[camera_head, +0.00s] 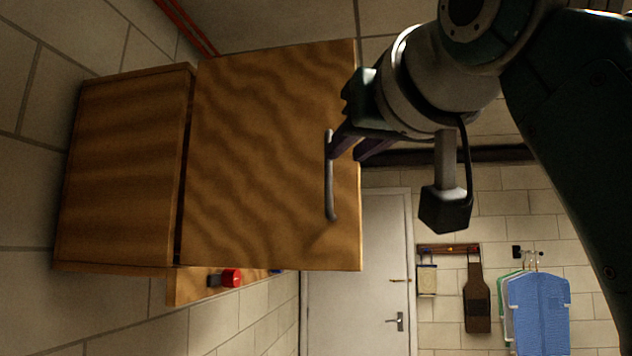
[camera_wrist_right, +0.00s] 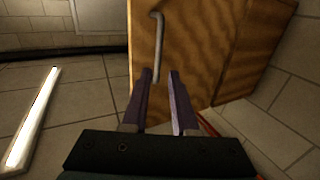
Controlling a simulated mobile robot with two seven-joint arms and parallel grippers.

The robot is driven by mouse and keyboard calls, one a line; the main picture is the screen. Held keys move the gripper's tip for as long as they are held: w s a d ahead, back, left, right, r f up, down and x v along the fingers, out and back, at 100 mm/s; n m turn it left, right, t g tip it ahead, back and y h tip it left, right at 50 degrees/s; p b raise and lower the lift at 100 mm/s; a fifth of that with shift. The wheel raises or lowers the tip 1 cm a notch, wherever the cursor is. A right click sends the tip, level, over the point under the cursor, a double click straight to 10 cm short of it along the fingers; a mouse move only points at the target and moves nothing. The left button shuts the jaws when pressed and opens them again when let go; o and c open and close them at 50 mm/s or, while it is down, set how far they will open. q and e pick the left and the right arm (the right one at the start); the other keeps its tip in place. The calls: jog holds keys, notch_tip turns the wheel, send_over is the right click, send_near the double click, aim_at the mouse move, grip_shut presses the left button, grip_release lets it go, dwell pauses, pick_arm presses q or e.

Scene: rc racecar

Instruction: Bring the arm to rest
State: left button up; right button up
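My right arm enters the head view from the upper right. Its right gripper (camera_head: 352,150) is beside a wooden cabinet door (camera_head: 265,150), close to the upper end of the grey bar handle (camera_head: 330,185). In the right wrist view the two purple fingers of the gripper (camera_wrist_right: 160,78) stand apart, so it is open. The end of the handle (camera_wrist_right: 154,45) shows near the fingertips, by the gap between them. I cannot tell whether a finger touches the handle. Nothing is seen gripped. My left gripper is not in view.
The wooden cabinet (camera_head: 120,170) is at the left, with a red item (camera_head: 231,278) on a wooden ledge below the door. A white room door (camera_head: 355,270), a wall rack (camera_head: 450,249) and blue clothing (camera_head: 540,315) are farther back. A bright strip (camera_wrist_right: 33,118) shows at the left.

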dwell(0.5)
jog(key=s+d+f+g+h, duration=0.1)
jog(key=s+d+f+g, duration=0.3)
jog(key=f, duration=0.7)
jog(key=s+d+f+m+g+h, duration=0.15)
jog(key=s+f, duration=0.45)
jog(key=f, duration=0.6)
jog(key=s+d+f+n+g, duration=0.1)
jog(key=s+d+f+g, duration=0.3)
jog(key=f, duration=0.7)
jog(key=s+d+f+g+h, duration=0.15)
jog(key=s+f, duration=0.25)
jog(key=s, duration=0.4)
jog(key=s+d+f+g, duration=0.2)
jog(key=s+f+g, duration=0.15)
jog(key=s, duration=0.45)
notch_tip(320, 180, up, 11)
jog(key=p, duration=1.2)
jog(key=shift+w+a, duration=0.15)
jog(key=shift+a, duration=0.1)
jog(key=shift+t, duration=0.25)
